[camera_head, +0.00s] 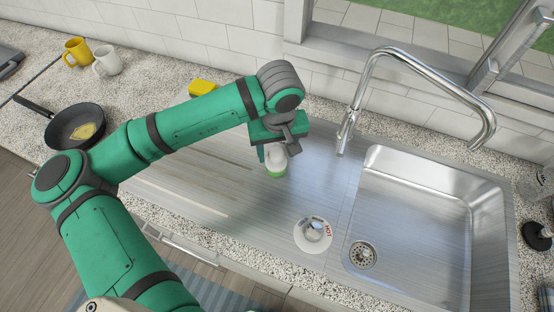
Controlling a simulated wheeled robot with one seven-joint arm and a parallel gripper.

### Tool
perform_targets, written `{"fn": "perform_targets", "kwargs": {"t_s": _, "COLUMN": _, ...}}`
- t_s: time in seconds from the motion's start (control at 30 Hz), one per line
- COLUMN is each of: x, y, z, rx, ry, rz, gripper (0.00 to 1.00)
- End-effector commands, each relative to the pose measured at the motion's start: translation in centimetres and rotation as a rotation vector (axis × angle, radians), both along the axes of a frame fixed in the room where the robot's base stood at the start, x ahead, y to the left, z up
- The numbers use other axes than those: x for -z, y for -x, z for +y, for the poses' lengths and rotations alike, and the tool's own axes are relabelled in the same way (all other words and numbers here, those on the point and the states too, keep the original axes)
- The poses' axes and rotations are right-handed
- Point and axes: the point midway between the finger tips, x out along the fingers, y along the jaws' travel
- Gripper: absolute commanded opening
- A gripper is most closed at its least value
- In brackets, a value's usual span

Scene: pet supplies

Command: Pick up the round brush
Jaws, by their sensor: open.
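The jaws are open, with a finger showing on the left and the gripper body hiding the brush's upper part. I cannot tell whether the fingers touch it.
A steel sink (425,225) with a tall faucet (365,75) is to the right. A white disc marked HOT (304,243) lies in front. A yellow block (202,88), frying pan (62,128) and yellow mug (76,50) are left. The drainboard's left part is clear.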

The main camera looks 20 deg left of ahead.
Motion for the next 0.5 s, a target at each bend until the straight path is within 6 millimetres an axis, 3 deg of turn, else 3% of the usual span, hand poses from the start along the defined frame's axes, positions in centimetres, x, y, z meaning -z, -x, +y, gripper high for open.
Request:
{"fn": "perform_targets", "kwargs": {"t_s": 0.27, "x": 0.30, "y": -0.06, "z": -0.01, "rx": 0.001, "ry": 0.001, "rz": 0.000, "gripper": 0.53}}
{"fn": "perform_targets", "kwargs": {"t_s": 0.43, "x": 0.29, "y": -0.09, "z": -0.15, "rx": 0.003, "ry": 0.001, "rz": 0.000, "gripper": 0.12}}
{"fn": "perform_targets", "kwargs": {"t_s": 0.5, "x": 0.28, "y": -0.08, "z": -0.15, "rx": 0.003, "ry": 0.001, "rz": 0.000, "gripper": 0.08}}
